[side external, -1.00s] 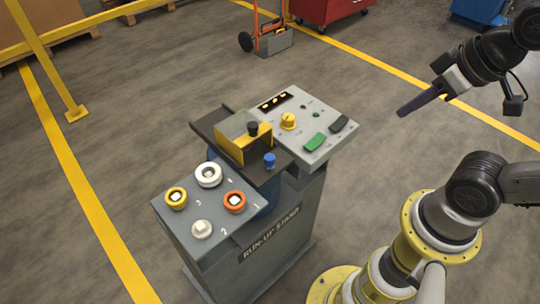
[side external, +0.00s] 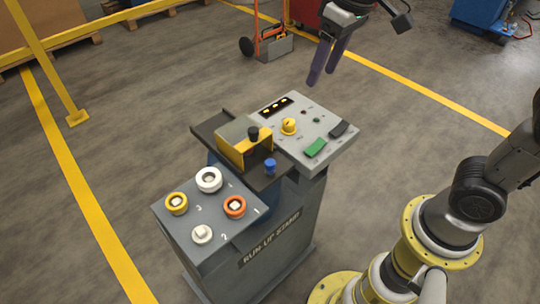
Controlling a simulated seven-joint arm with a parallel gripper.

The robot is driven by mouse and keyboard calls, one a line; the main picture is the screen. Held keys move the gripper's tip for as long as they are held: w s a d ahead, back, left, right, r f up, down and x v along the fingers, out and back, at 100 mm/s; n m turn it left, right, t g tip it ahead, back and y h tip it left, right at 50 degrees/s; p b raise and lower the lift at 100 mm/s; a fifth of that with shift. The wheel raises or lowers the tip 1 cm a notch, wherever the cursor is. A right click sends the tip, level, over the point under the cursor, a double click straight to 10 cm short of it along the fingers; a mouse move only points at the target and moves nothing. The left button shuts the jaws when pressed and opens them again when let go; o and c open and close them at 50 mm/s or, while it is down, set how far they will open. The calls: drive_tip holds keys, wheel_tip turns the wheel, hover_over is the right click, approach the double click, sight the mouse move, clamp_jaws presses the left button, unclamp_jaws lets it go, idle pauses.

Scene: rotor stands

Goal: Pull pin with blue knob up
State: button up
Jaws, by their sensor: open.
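The pin with the blue knob (side external: 270,166) stands upright on the dark plate of the run-up stand (side external: 240,262), at the plate's right front part. A black knob (side external: 253,133) stands behind it, by the yellow-edged guard box (side external: 244,144). My gripper (side external: 322,80) is open and empty, fingers pointing down. It is in the air, up and to the right of the blue knob in the picture, well apart from it. What the pin looks like below the knob is hidden.
A grey panel (side external: 331,160) with a yellow knob (side external: 289,126), a green switch (side external: 316,148) and a black switch (side external: 339,129) adjoins the plate. The lower panel bears a yellow-ringed (side external: 176,203), an orange-ringed (side external: 235,206) and white controls (side external: 208,180). The air above the stand is clear.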

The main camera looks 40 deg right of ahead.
drive_tip(key=w+a+f+g, duration=0.1)
drive_tip(key=w+a+f, duration=0.3)
drive_tip(key=n+g, duration=0.2)
hover_over(270, 162)
wheel_tip(270, 162, down, 5)
drive_tip(key=shift+h, duration=0.3)
wheel_tip(270, 162, down, 14)
drive_tip(key=shift+r, duration=0.25)
clamp_jaws()
drive_tip(key=shift+r, duration=0.1)
idle(0.7)
